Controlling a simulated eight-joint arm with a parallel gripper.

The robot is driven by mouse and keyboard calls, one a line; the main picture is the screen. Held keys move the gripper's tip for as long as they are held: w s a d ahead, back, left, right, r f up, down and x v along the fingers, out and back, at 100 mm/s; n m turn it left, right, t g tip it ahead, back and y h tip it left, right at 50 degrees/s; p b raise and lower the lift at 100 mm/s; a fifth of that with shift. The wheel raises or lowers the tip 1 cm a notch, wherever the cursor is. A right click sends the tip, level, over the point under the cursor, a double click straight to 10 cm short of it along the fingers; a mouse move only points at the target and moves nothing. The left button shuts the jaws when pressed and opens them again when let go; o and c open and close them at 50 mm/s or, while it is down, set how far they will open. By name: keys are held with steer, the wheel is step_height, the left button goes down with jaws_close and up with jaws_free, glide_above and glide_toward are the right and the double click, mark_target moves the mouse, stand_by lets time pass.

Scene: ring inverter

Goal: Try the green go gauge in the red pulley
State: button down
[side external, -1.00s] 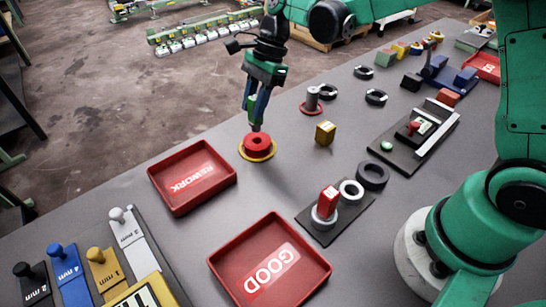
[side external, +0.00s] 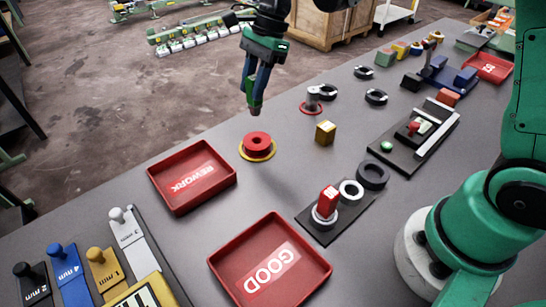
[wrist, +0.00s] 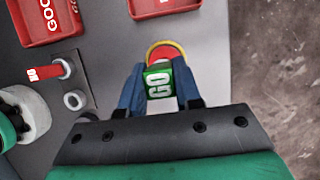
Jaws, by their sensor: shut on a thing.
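The red pulley (side external: 258,148) lies flat on a yellow ring (side external: 244,155) on the grey bench. It also shows in the wrist view (wrist: 166,46), partly hidden behind the gauge. My gripper (side external: 254,110) is above the pulley and apart from it, toward the bench's far edge. In the wrist view its blue fingers are shut on the green go gauge (wrist: 158,84), whose "GO" label faces the camera. In the side view the gauge is mostly hidden between the fingers. The gauge's lower end is hidden in the wrist view.
The REWORK tray (side external: 191,203) and GOOD tray (side external: 223,266) are to the left and front. A red-handled gauge (side external: 329,200) stands on a dark plate beside rings.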

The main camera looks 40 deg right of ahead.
mark_target(255, 114)
steer(key=shift+r, duration=0.2)
steer(key=shift+f, duration=2.75)
steer(key=shift+f, duration=0.95)
stand_by(0.8)
steer(key=shift+r, duration=3.5)
